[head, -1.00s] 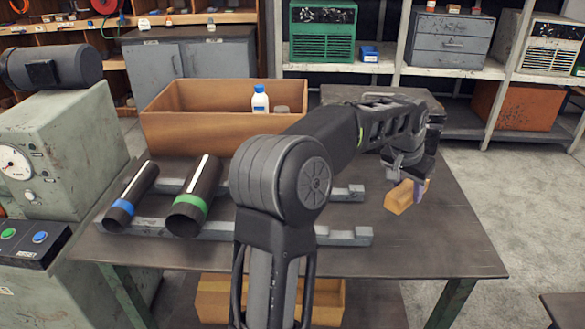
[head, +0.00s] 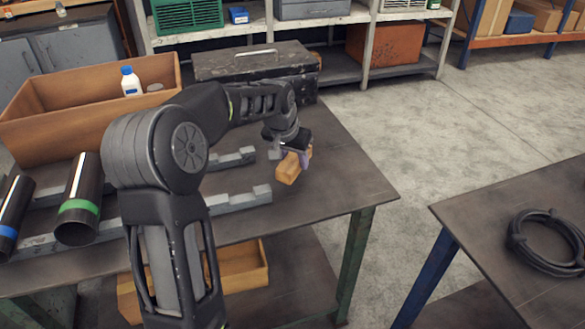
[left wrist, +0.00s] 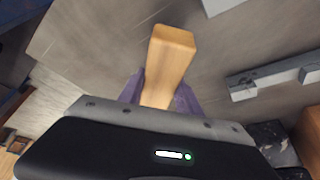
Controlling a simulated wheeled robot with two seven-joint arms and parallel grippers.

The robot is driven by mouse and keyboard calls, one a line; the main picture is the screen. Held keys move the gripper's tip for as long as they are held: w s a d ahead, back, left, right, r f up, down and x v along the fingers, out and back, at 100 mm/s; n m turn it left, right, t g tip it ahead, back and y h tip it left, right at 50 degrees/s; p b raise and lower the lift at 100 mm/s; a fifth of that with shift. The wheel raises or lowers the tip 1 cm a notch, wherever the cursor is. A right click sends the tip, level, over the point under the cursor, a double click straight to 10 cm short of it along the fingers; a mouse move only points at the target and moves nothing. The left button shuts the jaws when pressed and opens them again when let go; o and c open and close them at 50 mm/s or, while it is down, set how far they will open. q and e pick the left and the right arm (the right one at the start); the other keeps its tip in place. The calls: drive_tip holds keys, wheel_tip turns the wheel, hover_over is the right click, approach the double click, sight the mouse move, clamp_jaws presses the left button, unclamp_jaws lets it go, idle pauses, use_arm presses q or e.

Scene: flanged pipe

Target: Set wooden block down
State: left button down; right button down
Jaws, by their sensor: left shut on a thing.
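The wooden block (head: 289,169) is a light brown bar near the right part of the dark table (head: 345,190). My left gripper (head: 296,156) is shut on it, with a finger against its side. In the left wrist view the block (left wrist: 171,55) sticks out between the two purple-grey fingers of the gripper (left wrist: 160,92). The block is over the tabletop; I cannot tell whether its underside touches it. My right gripper is not in view.
Grey notched rails (head: 232,203) lie left of the block, with pipes banded green (head: 80,205) and blue (head: 14,215). A wooden crate (head: 60,125) and a dark toolbox (head: 255,62) stand behind. The table's right end is bare. Another table (head: 500,215) holds a coiled cable (head: 548,243).

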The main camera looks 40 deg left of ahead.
use_arm(q)
drive_tip(key=shift+f, duration=1.85)
drive_tip(key=shift+f, duration=0.2)
drive_tip(key=c, duration=0.8)
unclamp_jaws()
drive_tip(key=shift+c, duration=0.2)
drive_tip(key=shift+r, duration=0.15)
drive_tip(key=shift+s+r, duration=0.15)
drive_tip(key=shift+r, duration=0.4)
drive_tip(key=v, duration=1.1)
drive_tip(key=shift+d, duration=0.1)
